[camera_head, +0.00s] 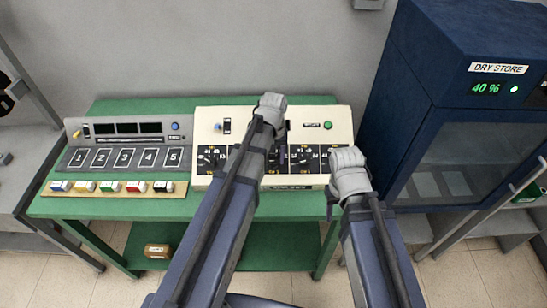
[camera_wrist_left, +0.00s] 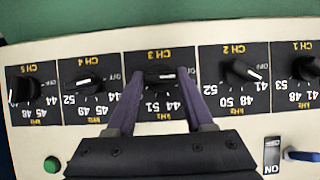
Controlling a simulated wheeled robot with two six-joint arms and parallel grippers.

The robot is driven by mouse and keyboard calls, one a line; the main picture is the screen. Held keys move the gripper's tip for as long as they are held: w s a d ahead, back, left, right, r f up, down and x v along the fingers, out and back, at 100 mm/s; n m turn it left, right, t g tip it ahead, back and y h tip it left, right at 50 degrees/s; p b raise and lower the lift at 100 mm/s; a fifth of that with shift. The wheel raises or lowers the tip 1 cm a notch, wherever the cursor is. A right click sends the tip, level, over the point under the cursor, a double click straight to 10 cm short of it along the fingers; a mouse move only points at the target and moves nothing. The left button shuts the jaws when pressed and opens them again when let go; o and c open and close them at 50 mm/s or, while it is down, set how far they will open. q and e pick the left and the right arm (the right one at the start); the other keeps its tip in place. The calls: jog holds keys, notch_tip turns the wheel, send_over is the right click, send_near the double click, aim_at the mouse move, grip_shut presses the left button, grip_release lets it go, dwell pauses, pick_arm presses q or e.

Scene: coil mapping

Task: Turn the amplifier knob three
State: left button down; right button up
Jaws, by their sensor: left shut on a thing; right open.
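The cream amplifier (camera_head: 208,118) stands on the green table with a row of black channel knobs. Knob three (camera_wrist_left: 158,76), under the label CH 3, shows in the left wrist view; its white line lies roughly level, toward the right. My left gripper (camera_wrist_left: 161,88) is shut on this knob, one finger at each side. In the head view my left arm and wrist (camera_head: 269,108) hide that knob. My right gripper (camera_head: 347,168) is open and empty at the amplifier's front right corner; its fingertips are hard to see.
Other knobs, CH 2 (camera_wrist_left: 240,70) and CH 4 (camera_wrist_left: 88,83), sit close on either side. A grey numbered unit (camera_head: 125,150) and a wooden strip of coloured blocks (camera_head: 110,188) lie left. A blue dry-store cabinet (camera_head: 400,110) stands right.

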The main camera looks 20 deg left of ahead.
pick_arm(q)
jog(key=m+y, duration=0.2)
jog(key=m, duration=0.2)
jog(key=shift+d+m+y+b, duration=0.3)
jog(key=shift+m+y+b, duration=0.05)
jog(key=shift+m+y, duration=0.05)
dwell(0.4)
jog(key=shift+c, duration=1.4)
grip_release()
jog(key=shift+r, duration=0.1)
jog(key=p+v, duration=0.7)
jog(key=shift+r, duration=0.25)
jog(key=shift+d, duration=0.15)
